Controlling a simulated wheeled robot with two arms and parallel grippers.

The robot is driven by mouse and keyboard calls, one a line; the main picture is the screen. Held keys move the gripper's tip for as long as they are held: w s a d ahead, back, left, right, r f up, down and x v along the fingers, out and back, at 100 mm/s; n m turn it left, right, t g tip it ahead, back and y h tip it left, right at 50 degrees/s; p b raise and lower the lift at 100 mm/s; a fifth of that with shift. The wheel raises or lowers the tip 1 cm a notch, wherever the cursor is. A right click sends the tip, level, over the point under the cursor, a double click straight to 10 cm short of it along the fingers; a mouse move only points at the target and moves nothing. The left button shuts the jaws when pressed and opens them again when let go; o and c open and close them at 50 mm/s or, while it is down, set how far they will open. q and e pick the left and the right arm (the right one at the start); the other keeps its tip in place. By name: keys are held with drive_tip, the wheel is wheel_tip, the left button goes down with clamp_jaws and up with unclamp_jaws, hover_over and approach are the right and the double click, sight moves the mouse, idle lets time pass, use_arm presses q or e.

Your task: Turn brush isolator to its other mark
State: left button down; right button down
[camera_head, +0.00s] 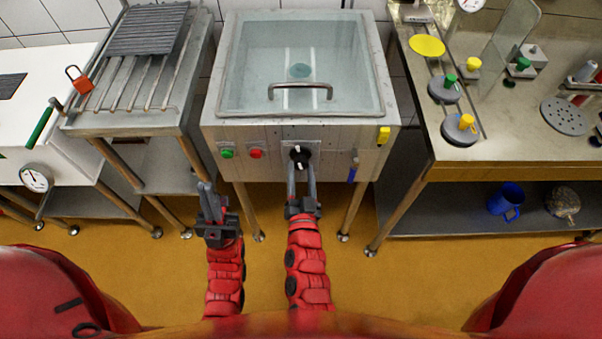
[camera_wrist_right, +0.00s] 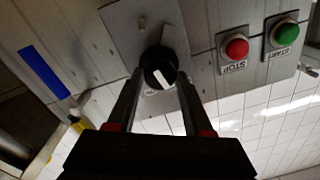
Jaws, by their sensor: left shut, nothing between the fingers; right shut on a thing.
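The brush isolator is a black round knob with a white bar on a grey plate (camera_wrist_right: 127,22), on the front of the washing tank. The knob (camera_head: 299,151) sits right of the red button in the head view and shows in the right wrist view (camera_wrist_right: 159,74). My right gripper (camera_head: 301,166) is shut on the knob, a finger at each side of it. In the right wrist view the white bar looks tilted. The marks on the plate are too small to read. My left gripper (camera_head: 207,187) is shut and empty, left of the right one and below the tank front.
A green button (camera_head: 227,153) and a red button (camera_head: 256,153) are left of the knob. A blue-handled valve (camera_head: 353,168) and a yellow part (camera_head: 384,135) are to its right. The tank lid (camera_head: 300,60) is down. Floor below the tank is clear.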

drive_tip(key=m+b, duration=0.1)
drive_tip(key=m, duration=0.2)
drive_tip(key=shift+m, duration=0.4)
drive_tip(key=m+b, duration=0.2)
drive_tip(key=shift+f+m, duration=0.1)
drive_tip(key=shift+m, duration=0.3)
drive_tip(key=m+b, duration=0.2)
drive_tip(key=m, duration=0.3)
drive_tip(key=shift+a+h, duration=0.1)
drive_tip(key=shift+h, duration=0.2)
drive_tip(key=shift+c, duration=1.5)
unclamp_jaws()
